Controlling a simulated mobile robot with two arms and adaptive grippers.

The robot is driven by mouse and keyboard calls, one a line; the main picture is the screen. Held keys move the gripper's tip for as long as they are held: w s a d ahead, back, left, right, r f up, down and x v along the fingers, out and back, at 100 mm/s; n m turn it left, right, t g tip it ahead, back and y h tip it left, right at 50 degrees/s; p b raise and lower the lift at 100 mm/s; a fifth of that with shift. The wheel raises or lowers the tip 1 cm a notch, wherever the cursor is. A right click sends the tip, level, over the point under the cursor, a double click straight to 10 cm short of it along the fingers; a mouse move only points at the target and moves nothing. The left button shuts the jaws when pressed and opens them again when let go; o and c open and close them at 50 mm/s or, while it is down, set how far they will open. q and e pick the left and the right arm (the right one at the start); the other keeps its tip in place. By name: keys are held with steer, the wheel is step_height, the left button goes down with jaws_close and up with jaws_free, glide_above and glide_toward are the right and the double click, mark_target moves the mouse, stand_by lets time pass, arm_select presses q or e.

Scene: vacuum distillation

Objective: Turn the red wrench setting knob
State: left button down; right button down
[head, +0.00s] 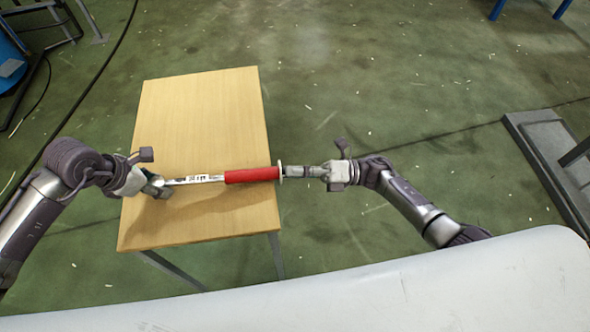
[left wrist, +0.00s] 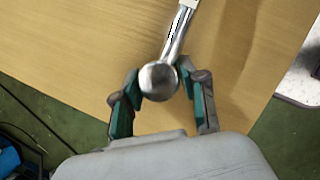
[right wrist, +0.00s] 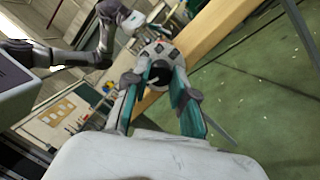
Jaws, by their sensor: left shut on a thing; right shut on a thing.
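The wrench has a red handle (head: 252,175) and a silver, marked shaft (head: 195,179). The setting knob end has a pale flange (head: 280,172) beside the red handle. My right gripper (head: 302,171) is shut on the knob, in line with the handle. In the right wrist view the knob end (right wrist: 160,73) sits between the fingertips, with its flange behind.
The wooden table (head: 200,110) is otherwise bare, with free room behind the wrench. Green floor (head: 400,90) surrounds it. A grey platform edge (head: 545,165) stands at the right. A blue drum (head: 10,60) is at the far left.

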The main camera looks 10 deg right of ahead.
steer(key=shift+f+n, duration=0.15)
steer(key=shift+n, duration=2.05)
arm_select(q)
steer(key=shift+a, duration=0.1)
arm_select(e)
steer(key=c, duration=1)
jaws_free()
steer(key=shift+o, duration=0.2)
steer(key=shift+d, duration=0.1)
steer(key=d+f, duration=0.2)
steer(key=d, duration=0.9)
steer(key=shift+s+d, duration=0.3)
steer(key=shift+d, duration=0.05)
